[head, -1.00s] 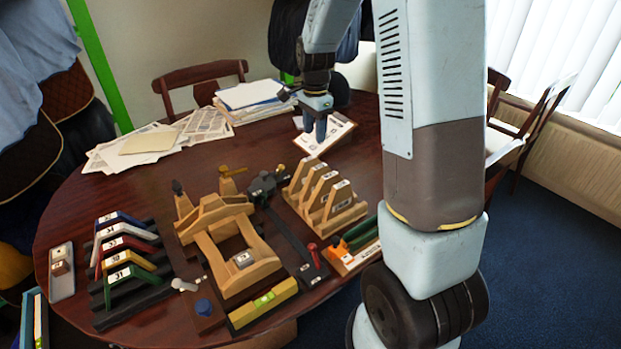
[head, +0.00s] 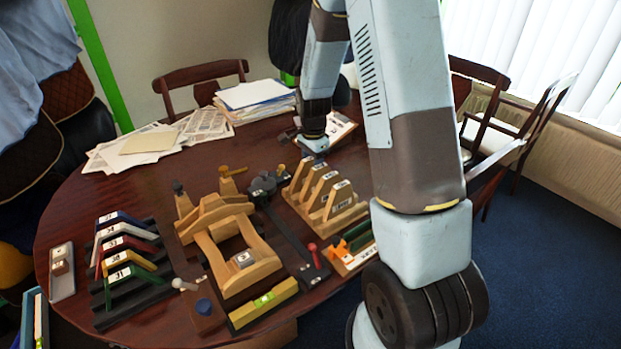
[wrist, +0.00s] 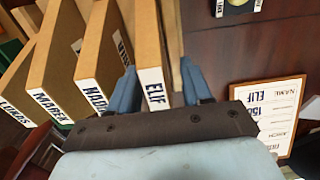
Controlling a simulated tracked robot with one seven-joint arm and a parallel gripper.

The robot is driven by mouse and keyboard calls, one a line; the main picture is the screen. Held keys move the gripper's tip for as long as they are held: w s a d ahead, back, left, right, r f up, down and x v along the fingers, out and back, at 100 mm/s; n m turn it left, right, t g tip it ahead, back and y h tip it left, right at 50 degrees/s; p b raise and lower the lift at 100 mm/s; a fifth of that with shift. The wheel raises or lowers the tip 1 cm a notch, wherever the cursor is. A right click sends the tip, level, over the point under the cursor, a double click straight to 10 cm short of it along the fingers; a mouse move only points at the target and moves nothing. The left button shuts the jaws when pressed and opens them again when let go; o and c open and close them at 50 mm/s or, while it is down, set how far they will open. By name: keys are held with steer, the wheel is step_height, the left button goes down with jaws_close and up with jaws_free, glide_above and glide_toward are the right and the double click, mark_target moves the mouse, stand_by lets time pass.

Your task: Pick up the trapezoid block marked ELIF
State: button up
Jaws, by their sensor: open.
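The ELIF block (wrist: 154,88) is a tan wooden trapezoid with a white label at its end in the wrist view. My gripper (wrist: 158,72) is open, with one blue finger on each side of this block. I cannot tell whether either finger touches it. In the head view my gripper (head: 314,145) is low at the back end of the row of wooden blocks. The ELIF block is partly hidden there. Other labelled blocks, including MARE (wrist: 50,70), stand left of it in the wrist view.
A white card (wrist: 268,108) reading ELIF lies right of the gripper in the wrist view. In the head view a wooden saddle frame (head: 240,262) and coloured numbered pieces (head: 125,243) stand to the left. Papers (head: 255,95) lie behind.

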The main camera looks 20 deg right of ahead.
steer(key=shift+f, duration=0.65)
steer(key=shift+c, duration=0.2)
jaws_close()
